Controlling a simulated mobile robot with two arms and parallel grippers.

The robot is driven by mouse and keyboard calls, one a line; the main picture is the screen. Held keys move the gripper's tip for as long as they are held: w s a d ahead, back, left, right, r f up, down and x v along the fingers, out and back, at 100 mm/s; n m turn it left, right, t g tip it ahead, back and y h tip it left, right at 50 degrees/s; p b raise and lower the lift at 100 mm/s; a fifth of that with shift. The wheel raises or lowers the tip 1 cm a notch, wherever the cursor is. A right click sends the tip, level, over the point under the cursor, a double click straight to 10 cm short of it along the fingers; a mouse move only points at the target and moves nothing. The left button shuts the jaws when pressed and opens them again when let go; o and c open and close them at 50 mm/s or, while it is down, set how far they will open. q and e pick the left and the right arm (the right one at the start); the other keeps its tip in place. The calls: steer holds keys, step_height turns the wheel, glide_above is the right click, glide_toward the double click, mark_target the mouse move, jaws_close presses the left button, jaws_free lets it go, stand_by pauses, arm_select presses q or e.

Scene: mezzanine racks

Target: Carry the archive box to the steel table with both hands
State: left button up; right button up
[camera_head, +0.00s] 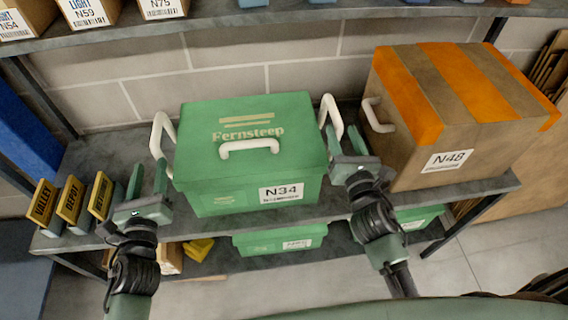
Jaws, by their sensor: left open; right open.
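A green lidded box (250,150) marked Fernsteep and N34 stands upright on the grey shelf. It looks like the archive box. My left gripper (148,177) is open, in front of and just below the left handle. My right gripper (347,142) is open at the right handle, close to it. I cannot tell whether either touches. I cannot make out the steel table.
A brown box with orange stripes (455,110), marked N48, stands close on the right. Several yellow-labelled upright files (70,200) stand at the left. A shelf above (300,14) overhangs the back. Another green box (280,240) sits on the level below.

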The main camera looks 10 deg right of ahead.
steer(key=shift+s, duration=1.4)
steer(key=shift+f+b, duration=0.45)
steer(key=shift+b, duration=0.05)
steer(key=shift+f+b, duration=0.5)
steer(key=shift+f, duration=0.05)
arm_select(q)
steer(key=s, duration=0.8)
steer(key=shift+a, duration=0.15)
arm_select(e)
steer(key=shift+s, duration=0.1)
arm_select(q)
steer(key=shift+f+b, duration=0.95)
steer(key=shift+b, duration=0.05)
arm_select(e)
steer(key=s, duration=0.7)
steer(key=shift+s+a, duration=0.15)
steer(key=shift+s, duration=0.25)
